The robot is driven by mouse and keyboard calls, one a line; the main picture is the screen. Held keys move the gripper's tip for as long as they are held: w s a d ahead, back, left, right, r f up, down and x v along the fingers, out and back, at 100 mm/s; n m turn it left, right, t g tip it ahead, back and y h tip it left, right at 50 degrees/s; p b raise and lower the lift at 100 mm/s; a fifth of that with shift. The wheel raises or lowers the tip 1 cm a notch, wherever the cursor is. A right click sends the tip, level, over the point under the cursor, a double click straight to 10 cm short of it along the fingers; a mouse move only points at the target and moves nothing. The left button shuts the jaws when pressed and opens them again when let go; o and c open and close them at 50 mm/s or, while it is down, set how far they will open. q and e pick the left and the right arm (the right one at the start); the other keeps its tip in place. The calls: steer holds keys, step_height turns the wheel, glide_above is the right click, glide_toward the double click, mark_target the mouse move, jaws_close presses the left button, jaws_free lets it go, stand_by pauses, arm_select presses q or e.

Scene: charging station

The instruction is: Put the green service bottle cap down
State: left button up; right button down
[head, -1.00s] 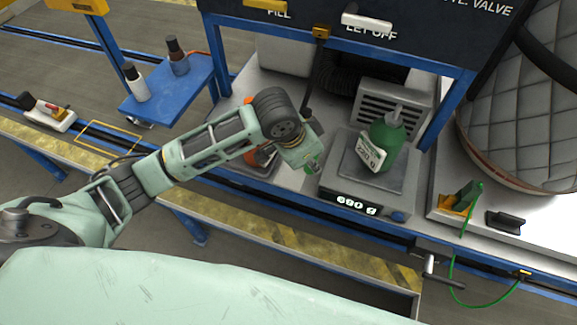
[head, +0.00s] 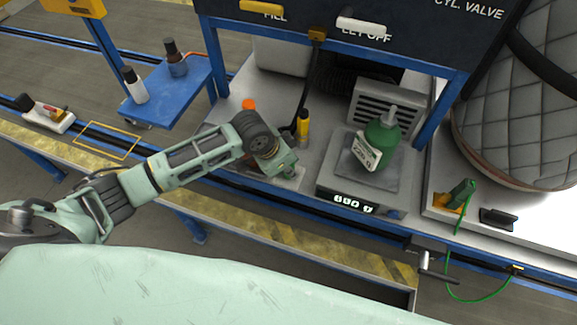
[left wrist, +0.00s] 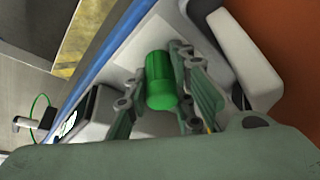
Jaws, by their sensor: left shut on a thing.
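The green cap (left wrist: 160,82) sits between the two fingers of my left gripper (left wrist: 163,80) in the left wrist view, and the fingers are shut on it. A pale flat patch (left wrist: 137,47) of the bench lies below or beside the cap; I cannot tell whether they touch. In the head view my left gripper (head: 286,172) is low over the bench, left of the scale (head: 352,197), and the cap is hidden behind it. The green service bottle (head: 383,143) stands upright on the scale with a white tag and a grey top. My right gripper is not in view.
A yellow-and-black upright item (head: 303,124) and an orange-topped item (head: 248,104) stand behind my left gripper. A dark hose hangs nearby. A green clip with a cord (head: 459,194) is right of the scale. A blue side shelf (head: 170,88) holds two bottles.

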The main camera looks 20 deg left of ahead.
arm_select(q)
steer(key=shift+s+f, duration=0.35)
steer(key=shift+f, duration=0.3)
steer(key=o, duration=0.7)
steer(key=shift+s+f, duration=0.1)
steer(key=shift+o, duration=0.2)
steer(key=shift+f, duration=0.15)
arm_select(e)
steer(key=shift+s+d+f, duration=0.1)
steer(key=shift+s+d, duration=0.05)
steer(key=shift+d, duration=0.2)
arm_select(q)
steer(key=shift+w, duration=0.2)
steer(key=shift+r, duration=0.35)
steer(key=v, duration=1.3)
steer(key=shift+w+b, duration=0.4)
steer(key=shift+w, duration=0.05)
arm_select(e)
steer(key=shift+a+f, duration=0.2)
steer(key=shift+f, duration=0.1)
arm_select(q)
steer(key=shift+d+r, duration=0.1)
steer(key=shift+d, duration=0.05)
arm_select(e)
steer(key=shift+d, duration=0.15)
